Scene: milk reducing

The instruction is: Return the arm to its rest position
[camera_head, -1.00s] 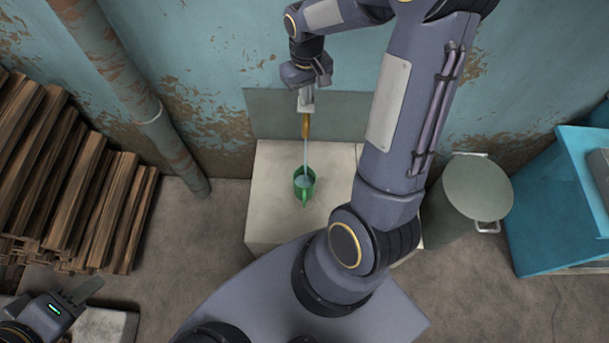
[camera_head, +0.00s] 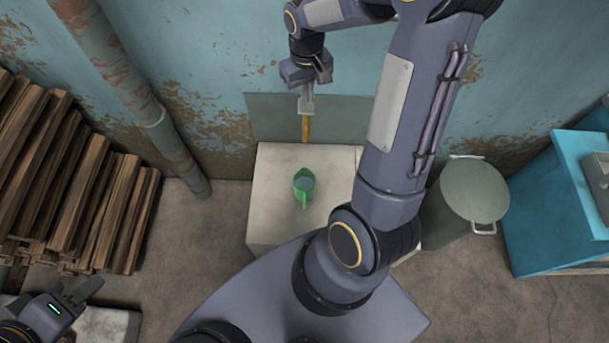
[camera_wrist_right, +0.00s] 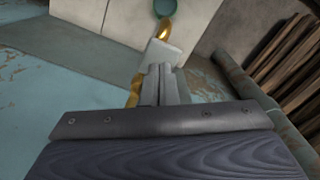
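A green cup (camera_head: 304,186) with liquid in it stands on the pale block below a brass tap (camera_head: 305,128). No water runs from the tap. My right gripper (camera_head: 306,88) is at the tap's pale top by the wall. In the right wrist view its fingers (camera_wrist_right: 163,80) are close together, right at the pale tap handle (camera_wrist_right: 160,54); whether they touch it is unclear. The cup's rim shows beyond the brass spout. My left gripper (camera_head: 82,291) is at the lower left, partly cut off; its finger opening is unclear.
Stacked wood (camera_head: 70,190) and a rusty pipe (camera_head: 125,85) are at the left. A lidded grey bin (camera_head: 472,192) and a blue cabinet (camera_head: 550,215) stand right. The pale block (camera_head: 268,215) is clear around the cup. My right arm crosses above its right side.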

